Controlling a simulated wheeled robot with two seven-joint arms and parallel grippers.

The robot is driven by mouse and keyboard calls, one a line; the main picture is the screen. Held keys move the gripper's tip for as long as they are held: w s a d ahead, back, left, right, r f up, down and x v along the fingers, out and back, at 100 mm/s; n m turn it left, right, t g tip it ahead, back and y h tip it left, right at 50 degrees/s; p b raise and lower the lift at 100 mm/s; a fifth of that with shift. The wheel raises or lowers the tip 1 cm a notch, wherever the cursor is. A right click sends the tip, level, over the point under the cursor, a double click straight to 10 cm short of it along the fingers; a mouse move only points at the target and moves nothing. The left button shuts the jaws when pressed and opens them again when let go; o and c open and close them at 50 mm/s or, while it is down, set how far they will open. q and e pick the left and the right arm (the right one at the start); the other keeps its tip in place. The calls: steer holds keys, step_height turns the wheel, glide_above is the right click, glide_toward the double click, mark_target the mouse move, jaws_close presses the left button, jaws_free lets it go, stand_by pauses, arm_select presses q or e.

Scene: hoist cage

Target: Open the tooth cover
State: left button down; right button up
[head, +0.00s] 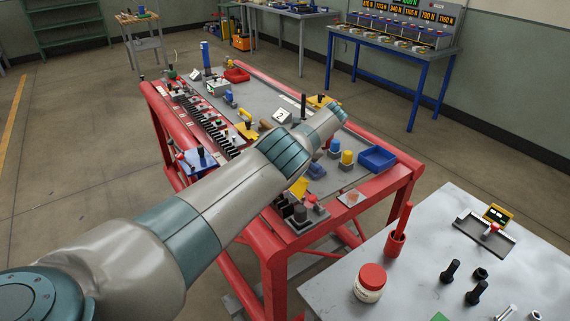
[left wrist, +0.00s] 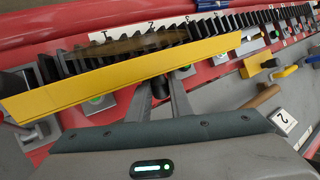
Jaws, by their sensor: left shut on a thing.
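The tooth cover (left wrist: 100,77) is a long yellow strip in the left wrist view, slanting across a row of black teeth (left wrist: 200,28). The teeth show above its upper edge. My left gripper (left wrist: 164,92) is below the middle of the strip, its fingers shut on a small dark knob (left wrist: 160,87) at the strip's lower edge. In the head view my left arm crosses the red bench and hides the gripper and most of the cover; a yellow piece (head: 299,187) shows beside the arm. My right gripper is in neither view.
The red bench (head: 401,181) holds a blue bin (head: 376,158), blue and yellow cylinders, and several small fixtures. A grey table (head: 331,270) with a red-lidded jar (head: 369,283) and bolts stands at lower right. In the wrist view, a tag marked 2 (left wrist: 283,121) lies right of my gripper.

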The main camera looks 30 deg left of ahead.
arm_select(q)
steer(key=c, duration=1.6)
jaws_free()
